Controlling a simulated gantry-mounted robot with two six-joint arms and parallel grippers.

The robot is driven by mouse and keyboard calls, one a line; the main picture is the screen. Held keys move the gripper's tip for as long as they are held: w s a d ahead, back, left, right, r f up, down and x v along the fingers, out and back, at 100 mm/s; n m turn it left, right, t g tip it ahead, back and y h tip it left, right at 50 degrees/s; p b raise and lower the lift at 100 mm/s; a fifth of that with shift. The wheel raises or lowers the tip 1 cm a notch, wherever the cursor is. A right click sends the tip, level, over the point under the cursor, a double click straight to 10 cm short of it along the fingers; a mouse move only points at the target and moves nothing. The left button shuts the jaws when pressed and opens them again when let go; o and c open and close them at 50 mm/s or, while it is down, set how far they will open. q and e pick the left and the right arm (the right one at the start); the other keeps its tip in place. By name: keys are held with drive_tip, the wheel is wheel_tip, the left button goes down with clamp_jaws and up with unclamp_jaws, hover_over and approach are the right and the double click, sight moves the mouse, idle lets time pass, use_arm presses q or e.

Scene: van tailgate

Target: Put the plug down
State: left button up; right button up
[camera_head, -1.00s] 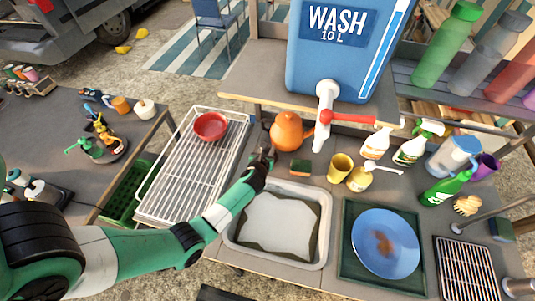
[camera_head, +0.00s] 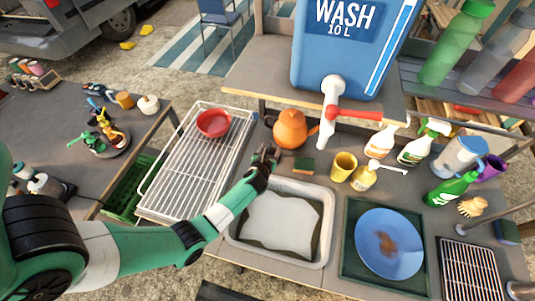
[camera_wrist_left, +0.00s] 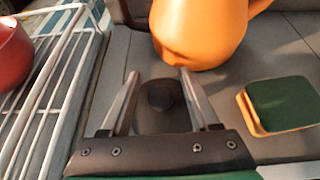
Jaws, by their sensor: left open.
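In the left wrist view, the plug (camera_wrist_left: 160,96) is a dark round stopper with a raised knob, on the grey counter. It sits between the two fingers of my left gripper (camera_wrist_left: 159,76), which are spread open with gaps on both sides. In the head view, my left gripper (camera_head: 269,157) is low over the counter, behind the wash basin (camera_head: 236,222) and beside the orange jug (camera_head: 291,130). I cannot make out the plug there against the dark fingers. My right gripper is not in view.
The orange jug stands just beyond the fingertips. A green-topped sponge (camera_head: 303,166) lies to the right. A white wire rack (camera_head: 180,170) with a red bowl (camera_head: 213,123) is at left. The tap (camera_head: 331,110) of the blue water tank (camera_head: 350,45) overhangs the counter.

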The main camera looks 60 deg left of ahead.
use_arm(q)
drive_tip(key=p+v, duration=0.4)
drive_tip(key=v, duration=0.7)
drive_tip(key=shift+s+d+r, duration=0.1)
drive_tip(key=shift+s+d, duration=0.05)
drive_tip(key=shift+s, duration=0.05)
